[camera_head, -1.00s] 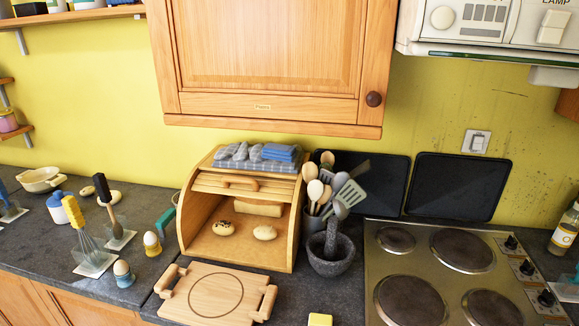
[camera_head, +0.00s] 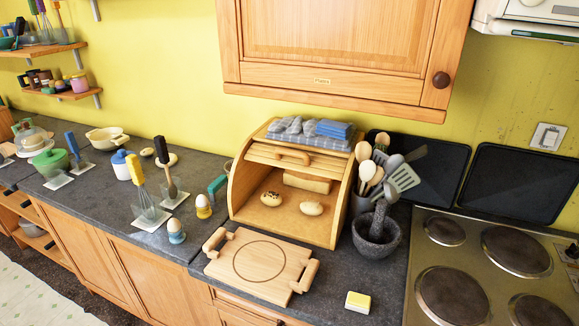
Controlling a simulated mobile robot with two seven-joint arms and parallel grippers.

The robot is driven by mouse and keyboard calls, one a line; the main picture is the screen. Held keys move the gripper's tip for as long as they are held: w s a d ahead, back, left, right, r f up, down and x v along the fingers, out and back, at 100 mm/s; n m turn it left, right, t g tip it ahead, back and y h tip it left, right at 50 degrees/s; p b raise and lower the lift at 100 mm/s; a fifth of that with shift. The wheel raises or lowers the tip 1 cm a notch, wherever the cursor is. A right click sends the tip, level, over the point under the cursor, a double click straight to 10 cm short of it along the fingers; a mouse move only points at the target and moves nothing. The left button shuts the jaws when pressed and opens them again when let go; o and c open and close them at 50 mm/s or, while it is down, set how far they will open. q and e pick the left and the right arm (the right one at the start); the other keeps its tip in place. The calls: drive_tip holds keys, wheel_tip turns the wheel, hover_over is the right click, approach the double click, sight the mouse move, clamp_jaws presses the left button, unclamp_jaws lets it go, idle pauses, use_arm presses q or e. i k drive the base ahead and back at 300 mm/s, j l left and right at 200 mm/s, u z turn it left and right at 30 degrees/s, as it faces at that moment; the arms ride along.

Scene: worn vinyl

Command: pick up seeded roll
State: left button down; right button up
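The seeded roll (camera_head: 271,199), a pale bun with dark specks on top, sits inside the open wooden bread box (camera_head: 335,222), toward the left of its floor. A plain roll (camera_head: 311,208) lies to its right, apart from it. A pale, long loaf-like thing (camera_head: 307,183) lies behind them, partly in shadow under the raised roll-top lid. Neither of my grippers shows in the head view.
A wooden board with handles (camera_head: 225,262) lies in front of the bread box. A stone mortar (camera_head: 376,240) and a utensil pot (camera_head: 362,203) stand close on its right. Egg cups and a whisk stand (camera_head: 150,220) are to the left. A yellow sponge (camera_head: 358,301) lies near the front edge.

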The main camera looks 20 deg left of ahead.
sight(270, 198)
drive_tip(key=j+u, duration=0.1)
drive_tip(key=j, duration=0.35)
drive_tip(key=i+j+u, duration=0.1)
drive_tip(key=j, duration=0.8)
drive_tip(key=i+j+u, duration=0.15)
drive_tip(key=j, duration=0.3)
drive_tip(key=i+j+u, duration=0.1)
drive_tip(key=j, duration=0.3)
drive_tip(key=i+j+u, duration=0.1)
drive_tip(key=j, duration=0.35)
